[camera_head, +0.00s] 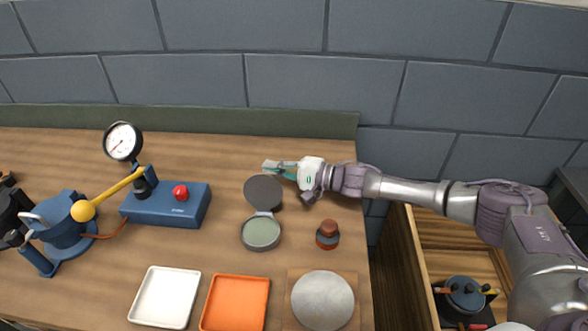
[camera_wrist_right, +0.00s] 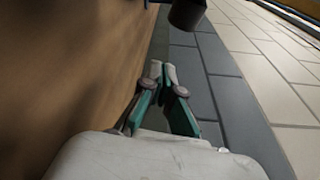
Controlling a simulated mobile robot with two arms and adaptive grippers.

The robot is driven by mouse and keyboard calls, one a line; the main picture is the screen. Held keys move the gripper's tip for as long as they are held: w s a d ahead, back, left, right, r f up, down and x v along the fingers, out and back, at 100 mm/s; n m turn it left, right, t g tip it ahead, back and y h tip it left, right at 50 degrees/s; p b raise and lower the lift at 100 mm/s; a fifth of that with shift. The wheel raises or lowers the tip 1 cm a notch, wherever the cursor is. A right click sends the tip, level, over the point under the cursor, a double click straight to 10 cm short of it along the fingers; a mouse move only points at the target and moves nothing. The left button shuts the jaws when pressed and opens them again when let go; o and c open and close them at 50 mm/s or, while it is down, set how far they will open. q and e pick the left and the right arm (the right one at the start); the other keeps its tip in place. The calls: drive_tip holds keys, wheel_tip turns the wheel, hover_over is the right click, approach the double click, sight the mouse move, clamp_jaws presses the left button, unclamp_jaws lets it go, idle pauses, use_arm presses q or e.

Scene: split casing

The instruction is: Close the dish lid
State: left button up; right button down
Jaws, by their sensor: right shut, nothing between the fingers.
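The round dish (camera_head: 261,234) lies on the wooden table with a pale green inside. Its dark grey lid (camera_head: 263,191) stands open, tilted back on a hinge at the dish's far side. My right gripper (camera_head: 267,167) is behind the lid, near the back of the table, pointing left. Its teal fingers are shut and empty, and a small gap from the lid shows in the head view. The fingertips also show in the right wrist view (camera_wrist_right: 162,70), close together. My left gripper is not in view.
A brown-topped knob (camera_head: 328,233) stands right of the dish. A blue gauge box (camera_head: 180,206) is to the left. White tray (camera_head: 165,297), orange tray (camera_head: 236,303) and grey disc (camera_head: 322,299) lie in front. An open drawer (camera_head: 409,270) is at right; a ledge (camera_head: 200,121) runs behind.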

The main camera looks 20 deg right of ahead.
sight(264, 190)
drive_tip(key=s, duration=0.2)
drive_tip(key=s+r+p, duration=0.1)
drive_tip(key=s, duration=0.1)
drive_tip(key=shift+a, duration=0.4)
drive_tip(key=shift+f, duration=0.1)
drive_tip(key=shift+w, duration=0.1)
